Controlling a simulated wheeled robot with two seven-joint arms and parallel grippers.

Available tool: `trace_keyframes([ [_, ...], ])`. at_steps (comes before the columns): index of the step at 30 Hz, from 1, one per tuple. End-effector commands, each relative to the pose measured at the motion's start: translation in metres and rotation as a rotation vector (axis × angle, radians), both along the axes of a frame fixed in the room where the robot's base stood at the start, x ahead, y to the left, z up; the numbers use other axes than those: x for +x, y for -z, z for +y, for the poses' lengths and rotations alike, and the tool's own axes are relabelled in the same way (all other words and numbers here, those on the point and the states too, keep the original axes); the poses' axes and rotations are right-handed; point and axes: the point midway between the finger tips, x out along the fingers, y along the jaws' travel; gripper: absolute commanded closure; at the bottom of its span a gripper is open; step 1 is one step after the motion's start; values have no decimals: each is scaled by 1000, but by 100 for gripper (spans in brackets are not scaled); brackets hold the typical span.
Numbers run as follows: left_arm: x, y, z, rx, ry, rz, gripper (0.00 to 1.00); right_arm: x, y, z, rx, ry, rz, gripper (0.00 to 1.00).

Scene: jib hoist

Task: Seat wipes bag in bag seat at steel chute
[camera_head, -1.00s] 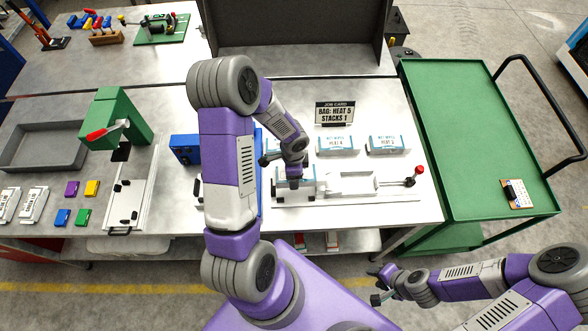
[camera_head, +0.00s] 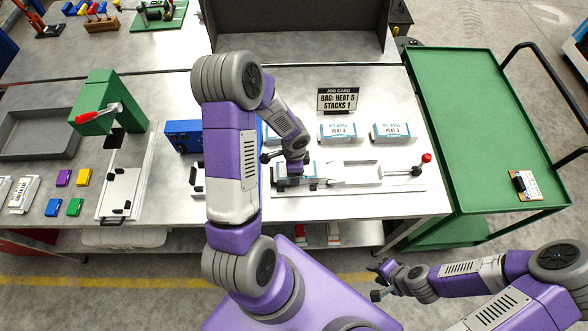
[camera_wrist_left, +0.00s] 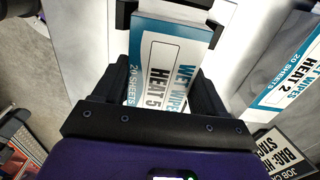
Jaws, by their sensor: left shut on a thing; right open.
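A white and blue wipes bag labelled HEAT 5 (camera_wrist_left: 158,75) sits between the jaws of my left gripper (camera_wrist_left: 155,95) in the left wrist view. My left gripper (camera_head: 296,178) is shut on it, low over the left end of the steel chute (camera_head: 355,173) in the head view. The arm and jaws hide part of the bag, and I cannot tell whether it touches the seat below. The chute has a pale open frame and a red-knobbed handle at its right. My right gripper (camera_head: 378,282) is open and empty, in front of the bench.
Wipes packs labelled HEAT 4 (camera_head: 340,131) and HEAT 3 (camera_head: 393,132) stand behind the chute. A job card (camera_head: 338,100) stands behind them. A blue block (camera_head: 183,136) and a green press (camera_head: 97,101) are to the left. A green cart (camera_head: 475,115) stands right.

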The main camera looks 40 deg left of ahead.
Motion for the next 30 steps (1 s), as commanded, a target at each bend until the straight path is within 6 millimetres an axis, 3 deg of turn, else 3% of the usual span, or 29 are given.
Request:
trace_keyframes([
  [18,0,8,0,0,-1,0,56,0,8,0,0,0,0,60],
  [19,0,8,0,0,-1,0,25,0,8,0,0,0,0,60],
  [24,0,8,0,0,-1,0,0,0,8,0,0,0,0,60],
  [30,0,8,0,0,-1,0,0,0,8,0,0,0,0,60],
])
